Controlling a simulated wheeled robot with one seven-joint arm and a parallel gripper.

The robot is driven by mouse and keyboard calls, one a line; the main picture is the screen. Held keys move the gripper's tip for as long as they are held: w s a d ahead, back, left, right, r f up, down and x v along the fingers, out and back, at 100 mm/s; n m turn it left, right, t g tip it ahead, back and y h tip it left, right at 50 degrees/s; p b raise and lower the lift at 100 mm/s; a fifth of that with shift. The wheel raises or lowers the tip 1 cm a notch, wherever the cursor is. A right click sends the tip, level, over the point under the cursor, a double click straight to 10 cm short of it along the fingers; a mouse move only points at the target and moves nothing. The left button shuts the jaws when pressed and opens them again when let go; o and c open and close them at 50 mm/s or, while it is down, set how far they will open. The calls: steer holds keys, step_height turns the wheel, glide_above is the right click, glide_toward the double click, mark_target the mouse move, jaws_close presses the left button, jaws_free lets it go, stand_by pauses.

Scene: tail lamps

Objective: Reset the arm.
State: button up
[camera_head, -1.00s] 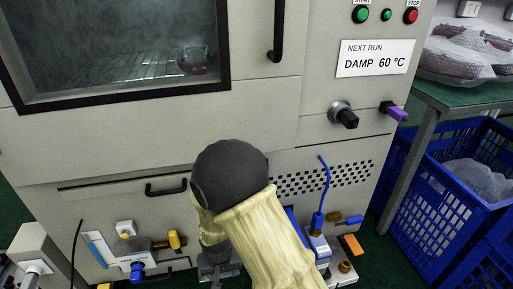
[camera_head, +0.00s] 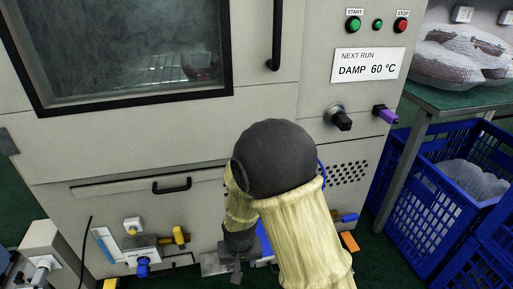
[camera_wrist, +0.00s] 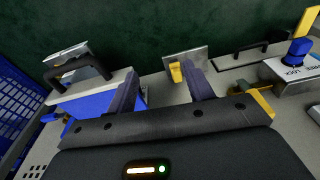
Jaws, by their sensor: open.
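My arm shows in the head view with a cream sleeve and a dark rounded joint cover, bent in front of the grey cabinet (camera_head: 270,110). My gripper (camera_head: 236,272) points down at the cabinet's lower front and is partly hidden by the arm. In the wrist view my gripper (camera_wrist: 162,90) has its two dark fingers spread apart, with nothing held between them. A yellow lever on a metal plate (camera_wrist: 175,72) appears beside the right finger. A blue box with a pale top and black handle (camera_wrist: 95,90) appears by the left finger; I cannot tell the distance.
The cabinet has a dark window (camera_head: 120,50), a black knob (camera_head: 340,120), a purple-handled valve (camera_head: 384,114) and a drawer handle (camera_head: 172,186). A blue-knobbed valve (camera_head: 143,267) and yellow handle (camera_head: 179,235) sit low left. Blue crates (camera_head: 425,190) and a green-topped table (camera_head: 455,98) stand right.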

steer(key=s+d+r+m+p, duration=0.1)
steer(key=s+d+r+p, duration=0.1)
steer(key=d+r+p, duration=0.4)
steer(key=s+d+r+t+p, duration=0.1)
steer(key=s+d+r, duration=0.2)
steer(key=d+r, duration=0.55)
steer(key=s+d+r+m+p, duration=0.15)
steer(key=d+r+p, duration=0.35)
steer(key=r, duration=0.5)
steer(key=w+p+v, duration=0.2)
steer(key=p+v, duration=1)
steer(key=w+r+p+v, duration=0.1)
steer(key=w+p+v, duration=0.2)
steer(key=p+v, duration=0.9)
steer(key=w+a+r+p+v, duration=0.1)
steer(key=w+p+v, duration=0.2)
steer(key=p+v, duration=0.8)
steer(key=shift+s+r+p, duration=0.25)
steer(key=shift+r+p, duration=0.1)
steer(key=shift+p, duration=0.1)
steer(key=shift+o, duration=0.5)
steer(key=shift+d+n, duration=0.1)
steer(key=shift+n, duration=0.15)
